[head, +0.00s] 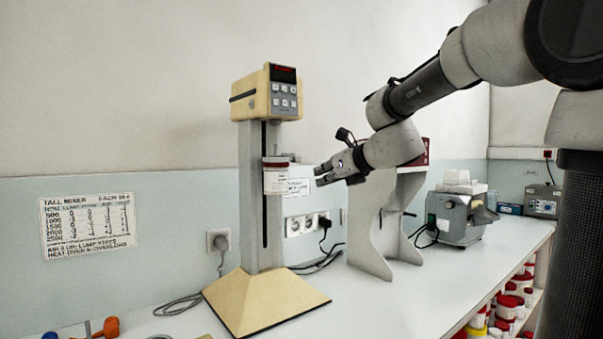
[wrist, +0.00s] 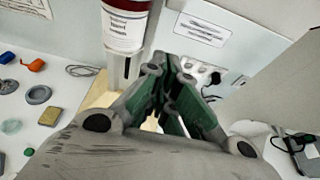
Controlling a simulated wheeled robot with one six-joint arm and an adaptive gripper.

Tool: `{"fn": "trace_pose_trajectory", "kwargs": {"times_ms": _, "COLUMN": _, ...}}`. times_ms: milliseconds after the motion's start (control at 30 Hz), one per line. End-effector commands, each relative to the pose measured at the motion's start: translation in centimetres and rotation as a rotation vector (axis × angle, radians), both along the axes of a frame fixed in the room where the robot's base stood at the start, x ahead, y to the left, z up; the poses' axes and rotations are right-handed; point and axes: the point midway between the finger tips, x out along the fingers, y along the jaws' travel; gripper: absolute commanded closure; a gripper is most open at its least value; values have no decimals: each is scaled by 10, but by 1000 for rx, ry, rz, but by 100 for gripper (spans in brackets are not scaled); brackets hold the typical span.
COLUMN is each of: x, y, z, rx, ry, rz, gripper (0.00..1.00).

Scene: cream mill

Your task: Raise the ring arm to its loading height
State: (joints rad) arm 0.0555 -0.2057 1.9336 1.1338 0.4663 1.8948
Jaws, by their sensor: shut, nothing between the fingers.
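The tall mixer has a grey column (head: 252,200) with a dark vertical slot, a cream control head (head: 250,98) and a cream sloped base (head: 262,303). A labelled jar (head: 275,181) with a dark red top sits partway up the column's front. The jar also shows at the top of the wrist view (wrist: 125,32). I cannot clearly make out the ring arm, which may be hidden by the jar. My gripper (head: 318,176) is shut and empty, to the right of the jar at about its height, apart from it. Its fingers show in the wrist view (wrist: 172,65).
A grey stand (head: 372,235) is to the right of the mixer, with a grey machine (head: 458,217) beyond it. Wall sockets (head: 305,224) and cables are behind. A printed notice (head: 88,226) hangs at left. Small coloured items lie at front left.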

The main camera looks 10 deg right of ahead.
Motion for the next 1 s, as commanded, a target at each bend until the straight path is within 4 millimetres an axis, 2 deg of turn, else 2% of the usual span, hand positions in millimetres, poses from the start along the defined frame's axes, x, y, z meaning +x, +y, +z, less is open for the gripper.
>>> {"fn": "trace_pose_trajectory", "kwargs": {"times_ms": 167, "x": 17, "y": 8, "z": -8, "rx": 5, "ry": 7, "rz": 1, "gripper": 100}}
{"fn": "trace_pose_trajectory", "kwargs": {"times_ms": 533, "x": 85, "y": 36, "z": -35, "rx": 2, "ry": 6, "rz": 2, "gripper": 100}}
{"fn": "trace_pose_trajectory", "kwargs": {"times_ms": 733, "x": 85, "y": 37, "z": -5, "rx": 0, "ry": 0, "rz": 3, "gripper": 100}}
{"fn": "trace_pose_trajectory", "kwargs": {"times_ms": 1000, "x": 85, "y": 36, "z": 7, "rx": 2, "ry": 3, "rz": 1, "gripper": 100}}
